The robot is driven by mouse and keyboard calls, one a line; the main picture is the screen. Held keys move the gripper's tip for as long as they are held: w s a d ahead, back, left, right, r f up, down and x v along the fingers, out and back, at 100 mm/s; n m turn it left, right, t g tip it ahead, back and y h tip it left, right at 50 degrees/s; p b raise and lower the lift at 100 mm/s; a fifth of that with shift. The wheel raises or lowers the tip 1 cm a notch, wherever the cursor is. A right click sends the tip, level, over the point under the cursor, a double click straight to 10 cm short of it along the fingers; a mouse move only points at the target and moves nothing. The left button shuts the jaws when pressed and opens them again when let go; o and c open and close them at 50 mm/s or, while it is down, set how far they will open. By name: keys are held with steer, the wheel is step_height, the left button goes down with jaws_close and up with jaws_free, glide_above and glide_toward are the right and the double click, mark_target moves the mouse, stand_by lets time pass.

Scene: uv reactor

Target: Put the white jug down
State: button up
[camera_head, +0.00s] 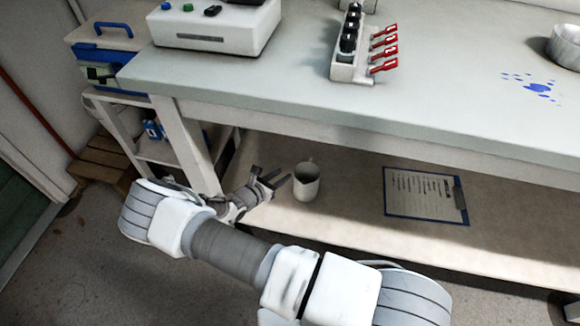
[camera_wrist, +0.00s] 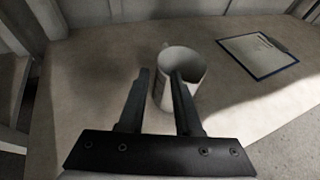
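The white jug (camera_head: 307,184) stands upright on the lower shelf under the bench. Its mouth faces up, and a small handle shows at its far side. My gripper (camera_head: 281,177) is just left of the jug in the head view, with its fingers pointing toward it. In the wrist view, my gripper (camera_wrist: 160,78) is open with a clear gap between its fingers. The jug (camera_wrist: 188,66) lies ahead and to the right there; the right finger covers part of it. I cannot tell whether that finger touches the jug. Nothing is gripped.
A clipboard (camera_head: 424,194) lies on the lower shelf (camera_head: 345,222), right of the jug. The bench top (camera_head: 270,85) overhangs this shelf. A bench leg (camera_head: 187,145) stands left of my gripper. Bare shelf lies between jug and clipboard.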

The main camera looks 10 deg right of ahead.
steer(key=v, duration=0.3)
steer(key=shift+s+a+r+p, duration=0.1)
steer(key=shift+s+a+p, duration=0.15)
steer(key=shift+s+p, duration=0.1)
steer(key=shift+a, duration=0.1)
